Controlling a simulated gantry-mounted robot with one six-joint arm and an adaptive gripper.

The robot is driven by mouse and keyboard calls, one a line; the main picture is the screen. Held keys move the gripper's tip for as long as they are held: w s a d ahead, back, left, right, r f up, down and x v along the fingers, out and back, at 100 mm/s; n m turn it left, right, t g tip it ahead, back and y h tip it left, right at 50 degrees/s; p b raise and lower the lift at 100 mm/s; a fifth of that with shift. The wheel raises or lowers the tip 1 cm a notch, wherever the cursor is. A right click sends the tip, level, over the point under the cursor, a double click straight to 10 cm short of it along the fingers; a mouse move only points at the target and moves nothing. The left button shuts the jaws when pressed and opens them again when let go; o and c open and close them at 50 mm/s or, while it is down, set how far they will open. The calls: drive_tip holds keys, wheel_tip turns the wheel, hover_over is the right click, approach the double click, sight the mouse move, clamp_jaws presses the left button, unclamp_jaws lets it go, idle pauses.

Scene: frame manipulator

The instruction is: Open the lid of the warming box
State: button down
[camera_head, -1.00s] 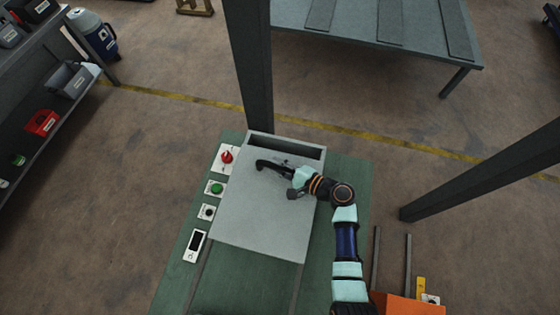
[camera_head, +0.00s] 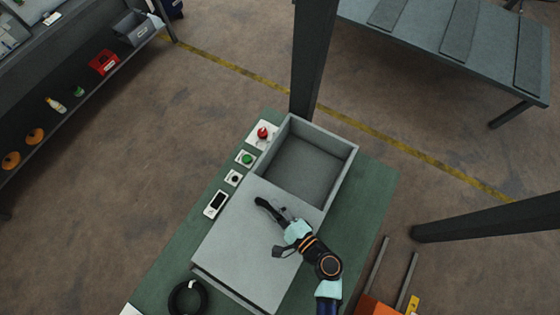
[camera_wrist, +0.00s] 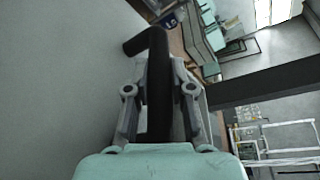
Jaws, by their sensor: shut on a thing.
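The warming box (camera_head: 351,153) is a grey rectangular box on the green table. Its flat grey lid (camera_head: 237,241) covers the nearer part, and the far part is open, showing an empty grey interior. A black handle (camera_head: 266,207) stands on the lid; in the wrist view the handle (camera_wrist: 158,75) runs between my fingers. My gripper (camera_head: 283,214) is shut on the handle at the lid's far part. In the wrist view my gripper (camera_wrist: 160,95) has a finger on each side of the handle. The handle's gripped part is partly hidden by the fingers in the head view.
Left of the box are a red button (camera_head: 263,133), a green button (camera_head: 246,158) and a small black display (camera_head: 215,203). A black ring (camera_head: 188,298) lies by the near left of the lid. A dark post (camera_head: 314,60) rises behind the box.

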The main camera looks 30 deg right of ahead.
drive_tip(key=c, duration=1)
unclamp_jaws()
drive_tip(key=v, duration=1.2)
